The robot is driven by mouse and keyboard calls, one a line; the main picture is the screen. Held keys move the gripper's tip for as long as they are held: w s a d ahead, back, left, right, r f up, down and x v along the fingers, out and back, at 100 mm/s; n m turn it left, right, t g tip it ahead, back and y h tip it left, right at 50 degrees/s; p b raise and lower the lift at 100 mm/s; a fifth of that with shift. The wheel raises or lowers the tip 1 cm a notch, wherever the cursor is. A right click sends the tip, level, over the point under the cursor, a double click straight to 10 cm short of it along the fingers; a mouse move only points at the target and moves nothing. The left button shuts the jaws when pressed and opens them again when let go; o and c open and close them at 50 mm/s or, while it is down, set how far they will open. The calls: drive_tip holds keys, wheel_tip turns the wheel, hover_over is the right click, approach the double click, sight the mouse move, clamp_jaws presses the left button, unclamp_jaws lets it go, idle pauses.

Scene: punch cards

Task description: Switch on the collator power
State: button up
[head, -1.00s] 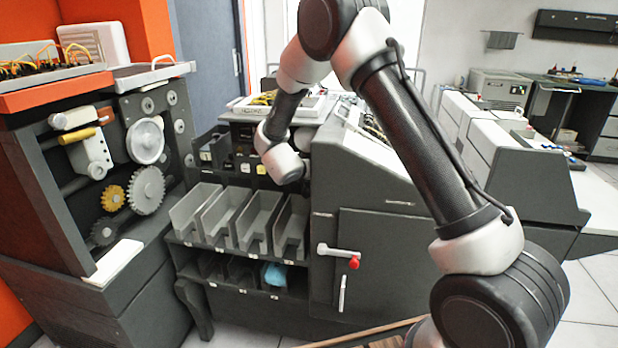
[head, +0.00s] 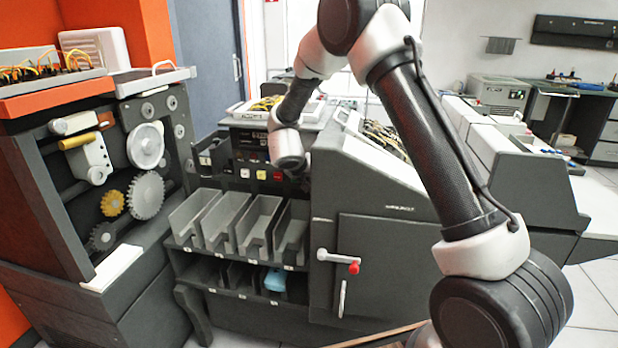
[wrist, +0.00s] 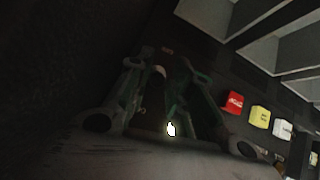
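The collator (head: 378,240) is the dark cabinet in the middle of the head view. Its front panel carries a white, a yellow (head: 262,174) and a red button; the wrist view shows the red button (wrist: 234,102), yellow button (wrist: 260,117) and white button (wrist: 283,129) to the right of my gripper (wrist: 167,68). My gripper is near the panel, but my wrist hides it in the head view. Its fingers are dark in the wrist view, and their gap is unclear. A small bright pale shape (wrist: 170,128) shows between them. I cannot make out a power switch or its position.
Grey card bins (head: 222,222) lie below the panel, with a blue item (head: 274,281) on the lower shelf. A door handle with a red knob (head: 354,267) juts from the cabinet. A geared machine (head: 147,195) stands close on the left.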

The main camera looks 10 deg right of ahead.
idle(0.3)
drive_tip(key=v, duration=1.2)
drive_tip(key=shift+s, duration=0.15)
